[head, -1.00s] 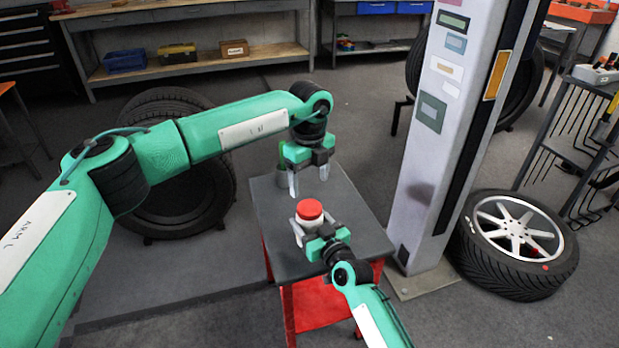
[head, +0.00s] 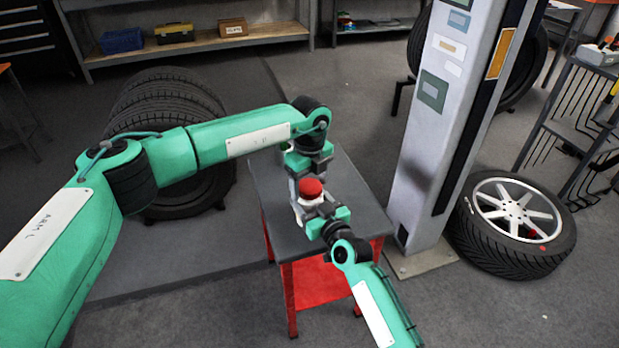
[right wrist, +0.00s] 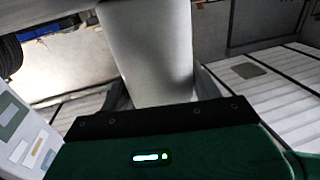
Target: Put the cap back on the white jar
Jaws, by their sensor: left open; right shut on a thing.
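The white jar (head: 300,214) is upright over the grey cart top, with the red cap (head: 311,187) on its mouth; I cannot tell whether the cap is screwed down. My right gripper (head: 313,210) is shut on the jar from the front right. In the right wrist view the pale jar wall (right wrist: 148,50) fills the middle, and the cap is out of sight. My left gripper (head: 308,176) is open and points down at the cap from behind. One finger shows at the cap's left; the other is mostly hidden. I cannot tell whether they touch the cap.
The grey-topped red cart (head: 355,208) has free room right of the jar. A small green object (head: 284,148) stands partly hidden at its back left. A white post (head: 428,150) rises close on the right, with a wheel (head: 515,225) beyond it.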

